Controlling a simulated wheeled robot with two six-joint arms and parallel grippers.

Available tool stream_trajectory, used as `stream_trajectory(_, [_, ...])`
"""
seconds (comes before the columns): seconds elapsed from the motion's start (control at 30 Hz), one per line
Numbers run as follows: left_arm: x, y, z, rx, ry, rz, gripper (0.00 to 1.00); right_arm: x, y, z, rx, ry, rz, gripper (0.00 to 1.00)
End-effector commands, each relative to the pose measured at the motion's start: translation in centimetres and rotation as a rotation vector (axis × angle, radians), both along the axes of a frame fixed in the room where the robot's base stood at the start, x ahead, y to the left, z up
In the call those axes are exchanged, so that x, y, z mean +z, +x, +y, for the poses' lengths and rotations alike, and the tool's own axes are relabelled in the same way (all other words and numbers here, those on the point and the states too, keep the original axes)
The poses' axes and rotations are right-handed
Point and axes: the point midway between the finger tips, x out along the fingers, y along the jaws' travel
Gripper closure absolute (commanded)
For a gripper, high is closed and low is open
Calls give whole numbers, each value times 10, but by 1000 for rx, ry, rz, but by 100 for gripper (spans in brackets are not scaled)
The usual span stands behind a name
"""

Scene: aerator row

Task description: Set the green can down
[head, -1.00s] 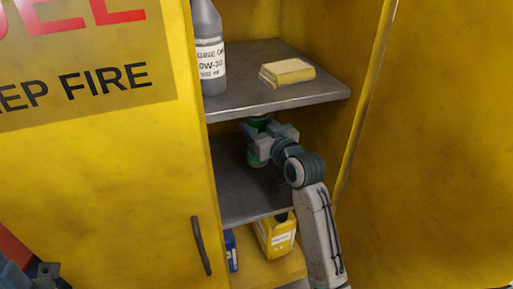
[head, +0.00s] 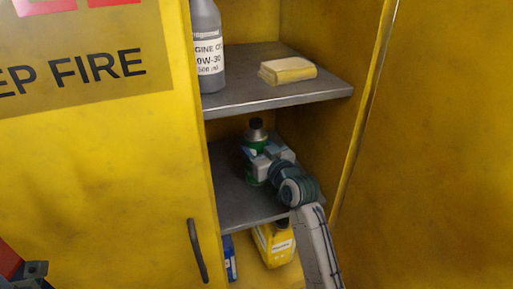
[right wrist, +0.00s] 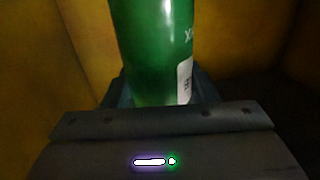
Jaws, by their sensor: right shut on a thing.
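The green can (head: 255,145) with a dark cap stands upright inside the yellow cabinet, over the middle shelf (head: 232,205). My right gripper (head: 258,165) is shut around the can's body from the front right. In the right wrist view the can (right wrist: 153,50) fills the space between the fingers, upright, with part of a white label showing. The can's base is partly hidden by the gripper, and I cannot tell whether it touches the shelf. My left gripper is not seen.
The upper shelf (head: 270,97) holds a grey oil bottle (head: 208,45) and a yellow sponge-like block (head: 288,70). A yellow jug (head: 274,245) and a blue container (head: 230,258) stand below. The cabinet's right wall is close to my arm. The middle shelf's front left is bare.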

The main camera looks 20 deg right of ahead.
Motion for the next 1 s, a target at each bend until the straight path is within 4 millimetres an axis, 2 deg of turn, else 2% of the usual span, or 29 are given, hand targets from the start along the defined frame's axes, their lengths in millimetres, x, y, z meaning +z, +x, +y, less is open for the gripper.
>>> stream_trajectory(0.03, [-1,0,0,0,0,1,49,-2,0,0,0,1,1,71])
stream_trajectory(0.07, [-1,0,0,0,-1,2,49,-2,0,0,0,0,0,41])
stream_trajectory(0.13, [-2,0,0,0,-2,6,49,-2,0,0,0,0,1,27])
stream_trajectory(0.17, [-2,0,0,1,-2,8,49,-2,0,0,0,0,1,25])
stream_trajectory(0.5, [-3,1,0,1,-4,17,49,3,0,0,0,0,0,25])
stream_trajectory(0.57, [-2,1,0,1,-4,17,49,1,-7,-2,0,-1,2,25])
stream_trajectory(0.8, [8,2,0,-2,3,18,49,2,-52,-13,-1,-4,3,25])
stream_trajectory(1.0, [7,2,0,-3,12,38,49,2,-90,-21,1,-3,3,25])
